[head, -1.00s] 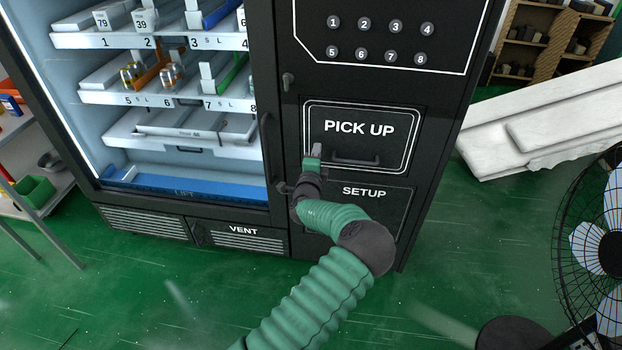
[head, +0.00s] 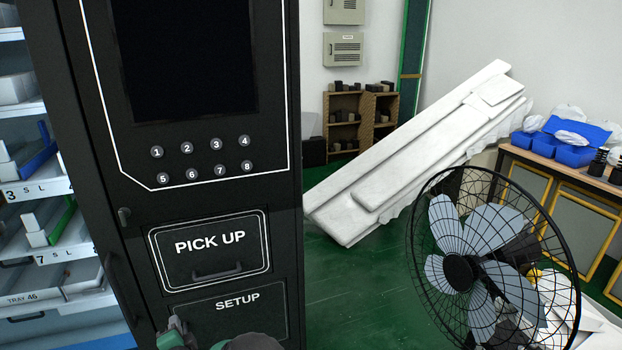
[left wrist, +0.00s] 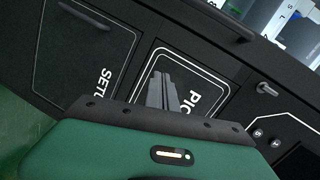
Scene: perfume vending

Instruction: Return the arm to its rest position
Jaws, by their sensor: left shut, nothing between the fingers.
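My left gripper (head: 173,323) shows at the bottom edge of the head view, in front of the SETUP panel (head: 238,302) and below the PICK UP door (head: 210,243). Most of the arm is out of the picture. In the left wrist view the two grey fingers (left wrist: 163,91) are together and empty, seen against the PICK UP door (left wrist: 190,72). The door is shut, with its handle across its lower part. My right gripper is in neither view.
The black vending machine (head: 205,120) stands close in front, with numbered buttons and stocked shelves at left. A caged fan (head: 460,272) stands at right. White slabs (head: 420,150) lean behind it. Green floor (head: 350,290) is open between machine and fan.

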